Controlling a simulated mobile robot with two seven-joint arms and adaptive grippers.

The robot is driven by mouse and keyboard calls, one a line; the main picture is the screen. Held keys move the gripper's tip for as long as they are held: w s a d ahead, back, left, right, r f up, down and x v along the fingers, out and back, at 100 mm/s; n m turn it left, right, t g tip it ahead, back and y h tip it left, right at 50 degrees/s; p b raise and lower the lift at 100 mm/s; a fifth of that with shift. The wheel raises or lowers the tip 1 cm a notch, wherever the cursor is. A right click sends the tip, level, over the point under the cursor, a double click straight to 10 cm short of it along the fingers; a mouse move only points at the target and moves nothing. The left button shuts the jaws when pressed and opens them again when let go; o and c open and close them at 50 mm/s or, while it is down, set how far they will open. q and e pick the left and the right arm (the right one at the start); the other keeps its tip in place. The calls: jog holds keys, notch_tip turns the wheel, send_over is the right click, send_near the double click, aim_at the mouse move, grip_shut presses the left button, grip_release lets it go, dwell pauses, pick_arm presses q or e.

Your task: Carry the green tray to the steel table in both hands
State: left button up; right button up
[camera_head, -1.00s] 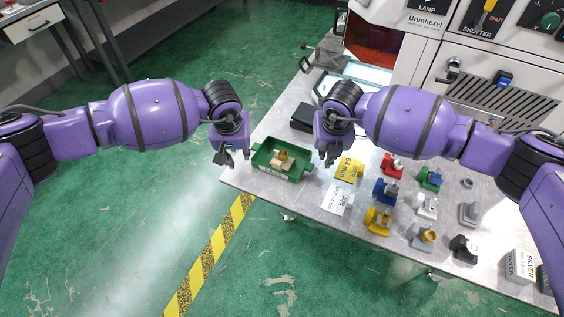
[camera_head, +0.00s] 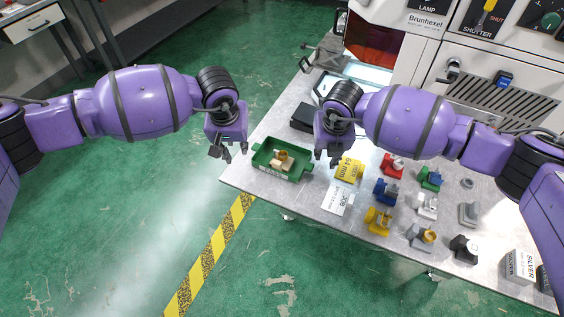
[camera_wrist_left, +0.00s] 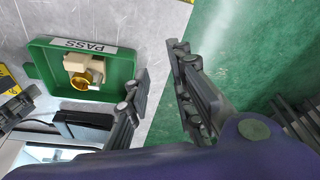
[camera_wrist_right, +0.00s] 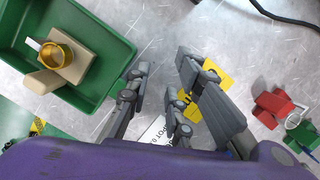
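The green tray (camera_head: 262,163) lies on the near left corner of the metal-topped table, with a beige block and a gold ring-shaped part (camera_head: 282,155) in it. In the left wrist view the tray (camera_wrist_left: 45,62) shows a PASS label. My left gripper (camera_head: 227,153) is open and empty, just left of the tray, apart from it. My right gripper (camera_head: 327,160) is open and empty, right of the tray (camera_wrist_right: 112,58) and apart from it. Whether the metal-topped table (camera_head: 305,207) is the steel table of the task, I cannot tell.
Yellow tape card (camera_head: 349,170), a white card (camera_head: 336,199) and several coloured fixtures (camera_head: 385,191) lie right of the tray. A black box (camera_head: 305,117) lies behind it. A machine (camera_head: 450,60) stands at the back. Another bench (camera_head: 110,40) is at far left; green floor is free between.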

jog(key=shift+r, duration=0.1)
pick_arm(q)
jog(key=v, duration=0.8)
pick_arm(e)
jog(key=v, duration=1.2)
pick_arm(q)
jog(key=shift+s, duration=0.1)
